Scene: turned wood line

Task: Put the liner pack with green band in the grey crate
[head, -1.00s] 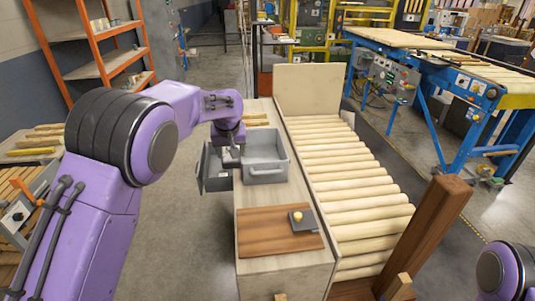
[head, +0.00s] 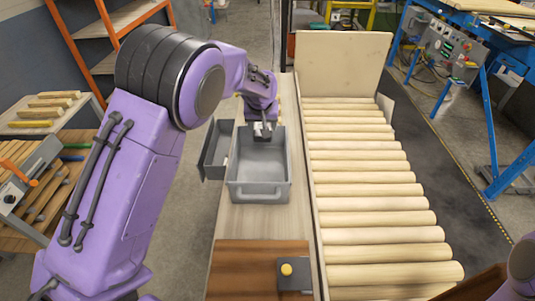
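The grey crate (head: 258,189) stands on the pale wooden bench, open at the top, and its visible floor is empty. My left gripper (head: 263,138) points down at the crate's far end, near the back wall. It is small and partly hidden by its own wrist, so I cannot tell whether its fingers are open or hold anything. I cannot make out a liner pack with a green band in this view. My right gripper is out of view; only part of that arm shows at the lower right.
A grey open drawer (head: 216,150) juts out left of the crate. A brown board (head: 250,268) and a dark block with a yellow knob (head: 294,273) lie nearer. Pale rollers (head: 368,205) run along the right, with an upright wooden panel (head: 342,66) behind.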

